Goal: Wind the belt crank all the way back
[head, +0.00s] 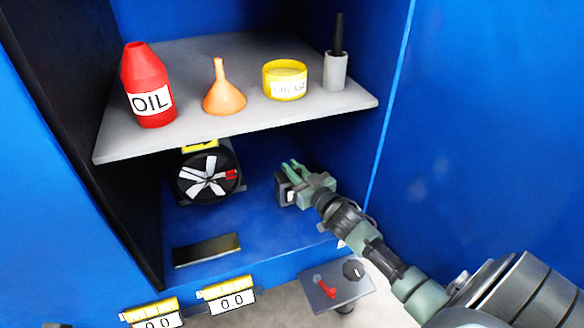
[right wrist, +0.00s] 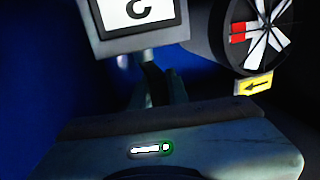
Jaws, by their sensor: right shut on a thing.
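My right gripper (head: 294,169) reaches into the lower bay of the blue cabinet, beside a small dark box with a light face (head: 284,188). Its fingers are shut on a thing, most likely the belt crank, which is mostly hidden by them. In the right wrist view the dark fingers (right wrist: 162,88) stand below a framed white display (right wrist: 138,14) with one dark, upside-down figure. To the left in the head view is a black wheel (head: 208,176) with white spokes and a red mark, also in the right wrist view (right wrist: 262,34). My left gripper is not in view.
A grey shelf (head: 120,150) above holds a red oil bottle (head: 148,85), orange funnel (head: 222,90), yellow grease tin (head: 285,80) and a grey pot (head: 336,70). A yellow arrow label (right wrist: 254,86) is by the wheel. A panel (head: 350,290) with a red lever stands in front.

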